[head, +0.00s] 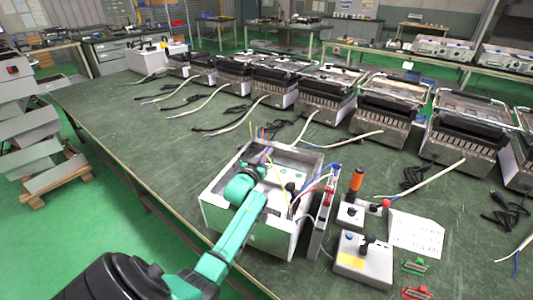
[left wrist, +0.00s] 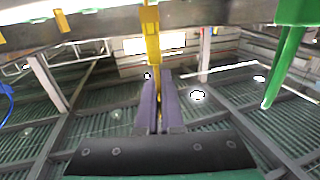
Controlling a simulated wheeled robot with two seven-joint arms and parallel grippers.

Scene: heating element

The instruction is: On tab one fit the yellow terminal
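An open white metal housing (head: 228,222) stands on the green table, with coloured wires at its back edge and inside it. A yellow wire (head: 276,170) runs across the inside, near my left gripper (head: 264,159). In the left wrist view my left gripper (left wrist: 160,108) has its two purple fingers close together, with yellow between them. The yellow terminal (left wrist: 151,40) rises from the fingertips against a metal edge at the top of the picture. I cannot tell whether it is seated on a tab. A green piece (left wrist: 288,60) hangs at the right. My right gripper is not in view.
A control box with an orange-topped post (head: 356,183), a second switch box (head: 362,262) and a paper sheet (head: 416,235) lie right of the housing. Several grill-like units with loose cables line the table's far side. The table's left part is clear.

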